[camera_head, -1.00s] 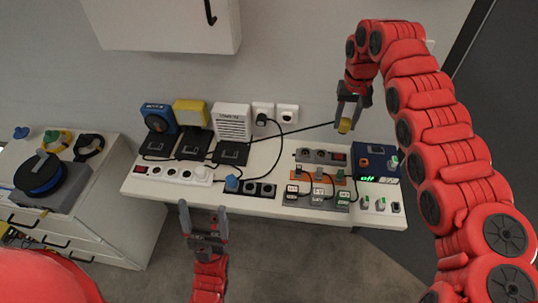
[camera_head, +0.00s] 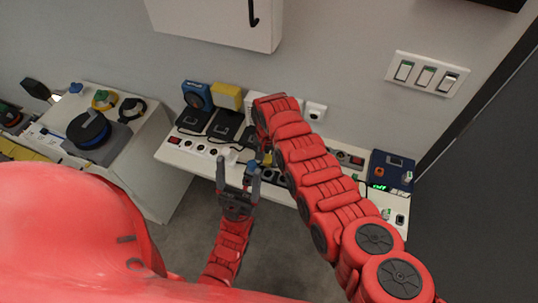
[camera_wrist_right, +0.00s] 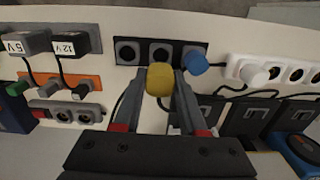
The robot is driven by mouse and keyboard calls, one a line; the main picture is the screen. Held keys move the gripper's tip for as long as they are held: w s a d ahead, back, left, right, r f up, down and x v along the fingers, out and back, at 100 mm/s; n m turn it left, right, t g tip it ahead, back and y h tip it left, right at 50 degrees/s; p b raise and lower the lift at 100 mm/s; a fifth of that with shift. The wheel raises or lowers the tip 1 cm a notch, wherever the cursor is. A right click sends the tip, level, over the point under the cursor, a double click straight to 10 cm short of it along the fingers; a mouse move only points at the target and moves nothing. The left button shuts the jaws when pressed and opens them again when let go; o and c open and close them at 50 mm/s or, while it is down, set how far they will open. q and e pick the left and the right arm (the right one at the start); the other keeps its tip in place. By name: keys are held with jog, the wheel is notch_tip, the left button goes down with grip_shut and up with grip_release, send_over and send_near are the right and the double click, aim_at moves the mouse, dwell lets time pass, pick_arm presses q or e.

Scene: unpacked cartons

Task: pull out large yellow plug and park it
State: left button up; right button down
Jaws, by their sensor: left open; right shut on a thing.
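My right gripper (camera_wrist_right: 161,84) is shut on the large yellow plug (camera_wrist_right: 160,76). In the right wrist view the plug is in front of the near edge of a black socket strip (camera_wrist_right: 136,42). I cannot tell whether it touches the strip. In the head view my own right arm hides most of this gripper. My left gripper (camera_head: 237,175) is open and empty, in front of the bench's front edge. A blue plug (camera_wrist_right: 194,64) sits at the right of the black strip, beside the yellow plug.
A white socket strip (camera_wrist_right: 232,66) with a white plug lies to the right in the wrist view. Adapters marked 5V (camera_wrist_right: 27,42) and 12V (camera_wrist_right: 68,40) are on the left. Wall switches (camera_head: 426,73) are at the right.

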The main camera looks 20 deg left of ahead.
jog(key=shift+f+b, duration=0.5)
jog(key=shift+f, duration=0.2)
notch_tip(320, 180, down, 4)
jog(key=b, duration=0.3)
dwell(0.5)
jog(key=shift+f+b, duration=0.65)
jog(key=shift+b, duration=0.35)
dwell(1.4)
jog(key=shift+c, duration=1.9)
grip_release()
jog(key=shift+r, duration=0.1)
